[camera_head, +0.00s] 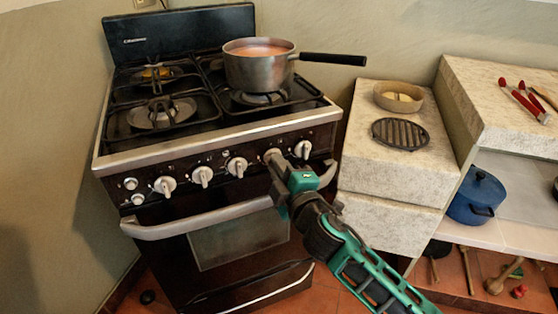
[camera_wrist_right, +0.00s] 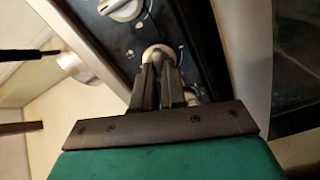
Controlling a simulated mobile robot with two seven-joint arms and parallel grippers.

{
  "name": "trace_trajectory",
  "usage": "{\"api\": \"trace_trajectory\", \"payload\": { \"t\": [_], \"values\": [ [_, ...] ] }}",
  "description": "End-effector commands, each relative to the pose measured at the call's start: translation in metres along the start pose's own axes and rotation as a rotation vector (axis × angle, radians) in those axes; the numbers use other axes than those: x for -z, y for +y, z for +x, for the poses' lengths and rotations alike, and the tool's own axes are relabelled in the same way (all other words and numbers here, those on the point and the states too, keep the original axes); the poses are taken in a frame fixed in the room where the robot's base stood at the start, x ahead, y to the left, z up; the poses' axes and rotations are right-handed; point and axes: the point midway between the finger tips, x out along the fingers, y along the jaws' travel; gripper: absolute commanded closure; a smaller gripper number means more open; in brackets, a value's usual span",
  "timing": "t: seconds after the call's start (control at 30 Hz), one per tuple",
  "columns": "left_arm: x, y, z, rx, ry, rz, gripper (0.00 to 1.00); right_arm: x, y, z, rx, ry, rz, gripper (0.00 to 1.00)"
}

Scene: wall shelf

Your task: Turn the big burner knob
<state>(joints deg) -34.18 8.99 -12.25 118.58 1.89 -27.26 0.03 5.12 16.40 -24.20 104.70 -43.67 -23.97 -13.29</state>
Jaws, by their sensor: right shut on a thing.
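The stove (camera_head: 215,200) has a front panel with a row of several white burner knobs. My right gripper (camera_head: 275,163) reaches the panel from the lower right, and its fingers are shut on the burner knob (camera_head: 271,154), second from the right end. The right wrist view shows this knob (camera_wrist_right: 158,54) between the fingertips of the right gripper (camera_wrist_right: 160,72), partly hidden by them. Another white knob (camera_head: 303,149) sits just right of it, and one more (camera_head: 237,166) just left. My left gripper is not in view.
A pot (camera_head: 258,68) stands on the right burner, its black handle pointing right. An oven handle bar (camera_head: 200,220) runs below the knobs. A stone counter (camera_head: 385,160) with a bowl (camera_head: 398,96) and a round grate (camera_head: 401,133) stands right of the stove.

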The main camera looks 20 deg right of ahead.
Motion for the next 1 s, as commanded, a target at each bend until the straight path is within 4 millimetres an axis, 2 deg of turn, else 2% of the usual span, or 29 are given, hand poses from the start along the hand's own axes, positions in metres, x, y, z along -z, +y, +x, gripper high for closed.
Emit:
{"api": "trace_trajectory", "payload": {
  "t": [0.4,0.9,0.93,1.0],
  "values": [
    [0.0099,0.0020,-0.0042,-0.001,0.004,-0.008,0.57,0.0006,-0.0008,-0.0001,0.001,0.002,-0.159,1.00],
    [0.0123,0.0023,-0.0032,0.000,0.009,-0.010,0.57,0.0004,-0.0013,-0.0001,0.001,0.001,-0.172,1.00],
    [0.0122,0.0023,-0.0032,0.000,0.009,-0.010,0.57,0.0004,-0.0013,-0.0001,0.001,0.001,-0.172,0.86],
    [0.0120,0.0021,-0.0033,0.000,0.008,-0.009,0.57,0.0004,-0.0012,-0.0001,0.001,0.001,-0.171,0.79]
  ]
}}
